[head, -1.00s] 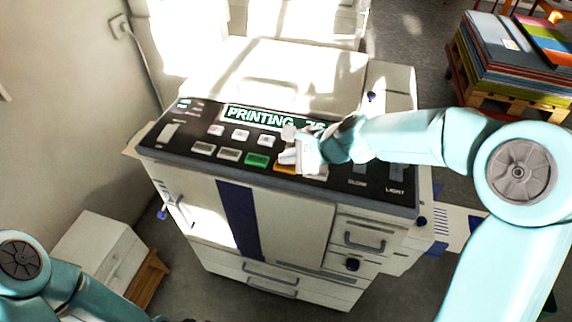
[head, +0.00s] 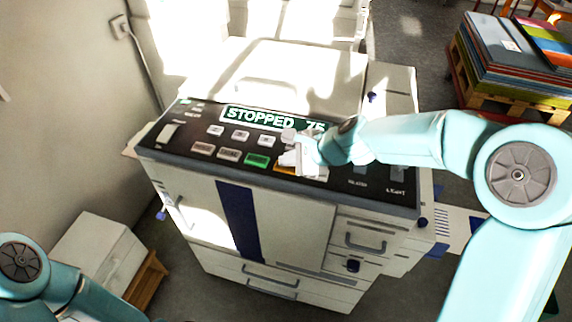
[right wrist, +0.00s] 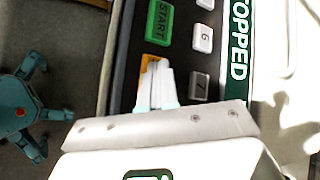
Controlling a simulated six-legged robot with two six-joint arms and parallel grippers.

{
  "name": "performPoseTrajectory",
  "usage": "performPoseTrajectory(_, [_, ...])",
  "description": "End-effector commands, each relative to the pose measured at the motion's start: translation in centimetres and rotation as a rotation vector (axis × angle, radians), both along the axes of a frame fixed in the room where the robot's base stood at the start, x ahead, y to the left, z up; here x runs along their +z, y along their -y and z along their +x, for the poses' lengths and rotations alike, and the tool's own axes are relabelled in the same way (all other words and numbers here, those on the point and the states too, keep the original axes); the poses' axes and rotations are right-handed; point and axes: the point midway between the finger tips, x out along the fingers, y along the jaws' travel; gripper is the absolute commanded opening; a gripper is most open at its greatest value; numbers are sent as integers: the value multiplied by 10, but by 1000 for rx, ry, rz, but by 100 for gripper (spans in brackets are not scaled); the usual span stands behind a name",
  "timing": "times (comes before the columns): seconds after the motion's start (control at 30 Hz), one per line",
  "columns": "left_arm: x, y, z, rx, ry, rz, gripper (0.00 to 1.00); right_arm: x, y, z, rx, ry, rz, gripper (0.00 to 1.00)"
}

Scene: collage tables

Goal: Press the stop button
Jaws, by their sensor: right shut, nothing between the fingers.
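The copier's dark control panel (head: 190,144) carries a green display (head: 262,118) that reads "STOPPED 75". An orange button (head: 284,168) sits right of the green START button (head: 257,160). My right gripper (head: 287,160) is shut and empty, its fingertips at the orange button and covering much of it. In the right wrist view the shut fingertips (right wrist: 157,68) lie over the orange button (right wrist: 146,76), beside the START button (right wrist: 159,22); any label on the orange button is hidden. My left arm shows at the lower left, but its gripper is out of view.
The copier's white body (head: 290,215) stands below the panel, with its lid (head: 300,75) behind. A pallet stacked with coloured sheets (head: 505,50) is at the upper right.

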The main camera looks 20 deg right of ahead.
Motion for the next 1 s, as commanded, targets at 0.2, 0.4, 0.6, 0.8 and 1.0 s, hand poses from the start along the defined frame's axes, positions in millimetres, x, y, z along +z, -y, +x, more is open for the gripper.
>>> performPoseTrajectory(0.2, [10, 0, 0, 0, 0, 0, 43, 9, 0, 0, 1, -1, 0, 0])
performPoseTrajectory(0.4, [16, 0, 0, 0, 0, 0, 43, 16, 0, 0, 1, -1, 0, 0])
performPoseTrajectory(0.6, [15, 0, 0, 0, 0, 0, 43, 15, 0, 0, 1, -1, 0, 0])
performPoseTrajectory(0.8, [23, 0, 0, 0, 0, 0, 43, 23, 0, 0, 0, 0, 0, 0])
performPoseTrajectory(1.0, [44, 0, 0, 0, 0, 0, 43, 45, 0, 0, 0, 0, 0, 0])
